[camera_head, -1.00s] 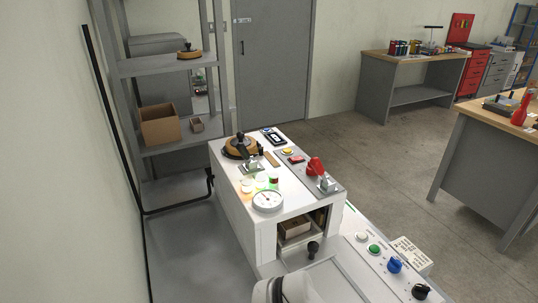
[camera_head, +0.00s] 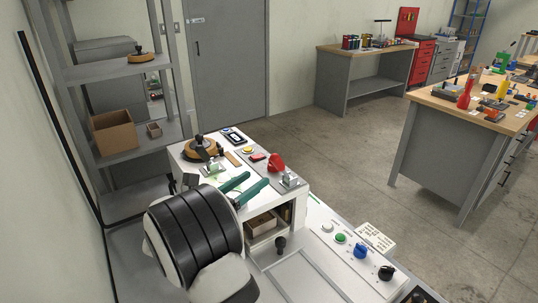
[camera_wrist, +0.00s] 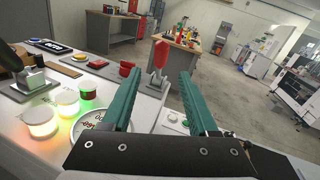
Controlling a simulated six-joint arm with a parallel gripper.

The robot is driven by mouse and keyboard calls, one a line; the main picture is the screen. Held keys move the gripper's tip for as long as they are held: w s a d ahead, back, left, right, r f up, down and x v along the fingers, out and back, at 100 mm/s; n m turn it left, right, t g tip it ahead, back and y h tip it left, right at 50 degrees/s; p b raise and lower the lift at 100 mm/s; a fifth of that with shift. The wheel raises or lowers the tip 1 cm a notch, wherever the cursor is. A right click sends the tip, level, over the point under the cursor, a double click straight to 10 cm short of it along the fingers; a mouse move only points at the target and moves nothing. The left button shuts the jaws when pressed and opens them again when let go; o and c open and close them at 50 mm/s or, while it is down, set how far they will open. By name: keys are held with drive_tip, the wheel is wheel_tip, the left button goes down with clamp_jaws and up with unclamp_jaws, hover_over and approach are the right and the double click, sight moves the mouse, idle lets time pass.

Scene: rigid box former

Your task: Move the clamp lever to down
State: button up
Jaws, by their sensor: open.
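The white machine top (camera_head: 186,172) carries several controls. A dark upright lever (camera_head: 212,165) on a small metal bracket stands at its left side; it also shows at the left of the wrist view (camera_wrist: 28,56). A red handle (camera_head: 276,163) sits on a grey plate at the right, and shows in the wrist view (camera_wrist: 127,68). No readable label tells which is the clamp lever. My gripper (camera_head: 258,179) has two green fingers, spread apart and empty, over the near part of the machine top. In the wrist view the gap between the fingers (camera_wrist: 157,77) holds nothing.
A round white gauge (camera_wrist: 90,123) lies beside the left finger, with glowing lamps (camera_wrist: 66,101) to its left. A knobbed wooden disc (camera_head: 200,154) is at the back left. A front panel with a blue knob (camera_head: 361,251) lies lower right. Shelving (camera_head: 120,70) stands at left.

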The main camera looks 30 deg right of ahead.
sight(282, 168)
drive_tip(key=x, duration=1.3)
drive_tip(key=shift+c, duration=0.3)
clamp_jaws()
idle(0.5)
